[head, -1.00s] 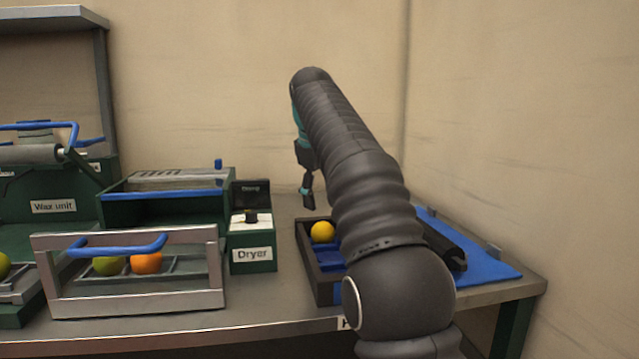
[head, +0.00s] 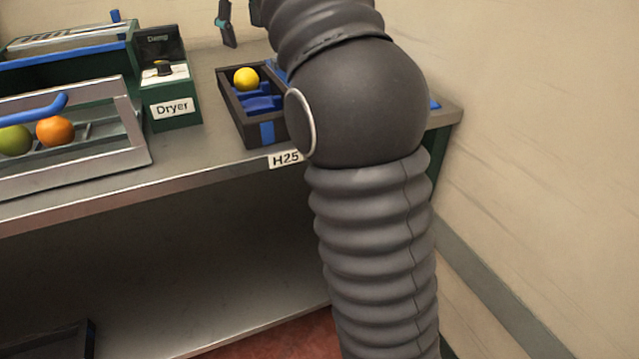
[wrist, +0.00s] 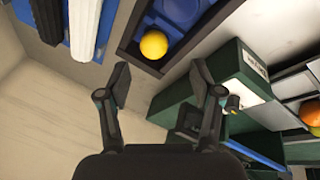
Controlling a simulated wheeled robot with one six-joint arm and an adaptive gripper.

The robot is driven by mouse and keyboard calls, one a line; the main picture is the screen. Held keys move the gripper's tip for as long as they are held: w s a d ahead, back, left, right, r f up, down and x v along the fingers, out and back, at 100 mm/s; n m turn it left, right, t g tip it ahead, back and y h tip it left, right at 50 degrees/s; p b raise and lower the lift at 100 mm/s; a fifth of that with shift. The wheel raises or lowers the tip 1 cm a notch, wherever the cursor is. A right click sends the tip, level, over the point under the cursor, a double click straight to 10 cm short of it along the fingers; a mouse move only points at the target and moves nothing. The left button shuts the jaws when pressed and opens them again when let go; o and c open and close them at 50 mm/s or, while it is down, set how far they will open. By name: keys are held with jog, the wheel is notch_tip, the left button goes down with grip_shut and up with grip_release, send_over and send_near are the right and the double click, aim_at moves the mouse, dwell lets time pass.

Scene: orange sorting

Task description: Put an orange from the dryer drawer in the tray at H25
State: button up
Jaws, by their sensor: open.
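The H25 tray (head: 232,104) is a dark box with blue dividers on the bench, above the H25 label (head: 285,159). A yellow fruit (head: 246,79) sits in its far-left compartment; my arm hides its right part. The dryer drawer (head: 130,158) is pulled out at left, with an orange fruit (head: 56,131) and a green fruit (head: 14,140) in it. My gripper (wrist: 161,84) is open and empty in the wrist view. The yellow fruit (wrist: 154,44) shows beyond and between its fingertips, apart from them. Only a fingertip shows in the head view (head: 226,24).
The dryer control box (head: 174,108) stands between drawer and tray. A wall (head: 540,120) closes off the right. A blue surface with white and dark bars (wrist: 84,25) lies beside the tray in the wrist view. A lower shelf (head: 190,270) runs under the bench.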

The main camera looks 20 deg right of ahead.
jog(key=s+f+m, duration=0.1)
jog(key=s+f, duration=0.1)
jog(key=s, duration=0.3)
jog(key=s+f+m, duration=0.1)
jog(key=s+f, duration=0.2)
jog(key=s, duration=0.2)
jog(key=s+d+f+m+t, duration=0.1)
jog(key=s+f, duration=0.2)
jog(key=s, duration=0.2)
jog(key=shift+s+y, duration=0.3)
jog(key=shift+s, duration=0.1)
jog(key=s+f+m, duration=0.3)
jog(key=s+f, duration=1.3)
jog(key=f, duration=0.2)
jog(key=shift+f+m+t+y, duration=0.3)
jog(key=shift+f+m+t, duration=0.05)
jog(key=shift+m+t, duration=0.05)
